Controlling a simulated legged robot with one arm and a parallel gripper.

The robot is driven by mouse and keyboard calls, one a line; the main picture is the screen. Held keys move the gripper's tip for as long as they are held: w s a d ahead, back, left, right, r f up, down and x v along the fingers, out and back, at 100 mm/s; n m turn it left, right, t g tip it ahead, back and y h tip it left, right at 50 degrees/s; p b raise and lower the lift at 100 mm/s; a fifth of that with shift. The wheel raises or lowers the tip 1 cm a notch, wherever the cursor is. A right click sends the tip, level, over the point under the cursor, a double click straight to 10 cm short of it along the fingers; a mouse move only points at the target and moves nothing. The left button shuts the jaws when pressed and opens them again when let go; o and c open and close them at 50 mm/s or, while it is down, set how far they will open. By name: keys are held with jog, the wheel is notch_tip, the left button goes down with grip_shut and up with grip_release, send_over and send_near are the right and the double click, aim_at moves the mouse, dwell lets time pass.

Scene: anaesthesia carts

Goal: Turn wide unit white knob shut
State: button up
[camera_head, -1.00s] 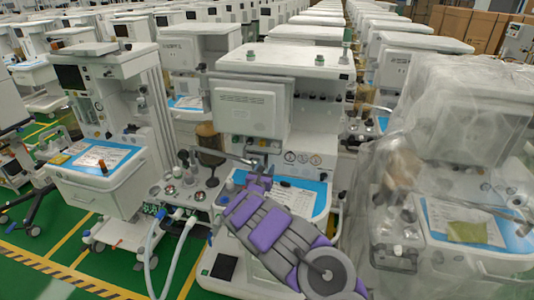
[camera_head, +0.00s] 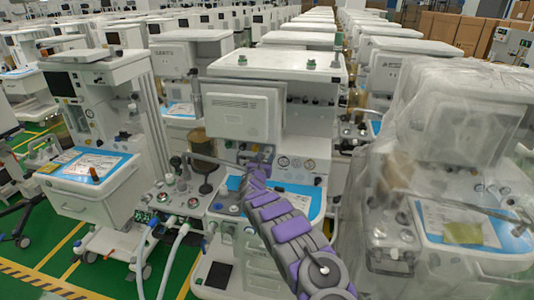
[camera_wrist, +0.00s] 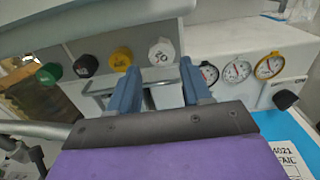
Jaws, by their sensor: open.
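The white knob (camera_wrist: 161,52) is a faceted cap with dark markings on the wide unit's front panel, at the right end of a row of knobs in the wrist view. My gripper (camera_wrist: 159,68) is open, with its two blue-grey fingers pointing at the panel. The white knob shows between and slightly beyond the fingertips, with no clear contact. In the head view my gripper (camera_head: 258,153) is in front of the wide unit (camera_head: 275,66), below its monitor; the knob cannot be made out there.
Yellow (camera_wrist: 121,59), black (camera_wrist: 86,66) and green (camera_wrist: 49,73) knobs sit left of the white one. Round gauges (camera_wrist: 237,71) are to the right. A metal rail (camera_wrist: 100,92) runs below the knobs. The monitor housing (camera_wrist: 90,22) overhangs above. A plastic-wrapped unit (camera_head: 455,150) stands to the right.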

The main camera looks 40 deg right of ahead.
aim_at(267, 151)
jog(key=x, duration=0.3)
jog(key=shift+w+d+f, duration=0.1)
jog(key=shift+d, duration=0.2)
jog(key=shift+b+x, duration=0.35)
jog(key=shift+x, duration=0.4)
jog(key=shift+w+d, duration=0.35)
jog(key=shift+w, duration=0.1)
jog(key=shift+d, duration=0.15)
jog(key=c, duration=0.8)
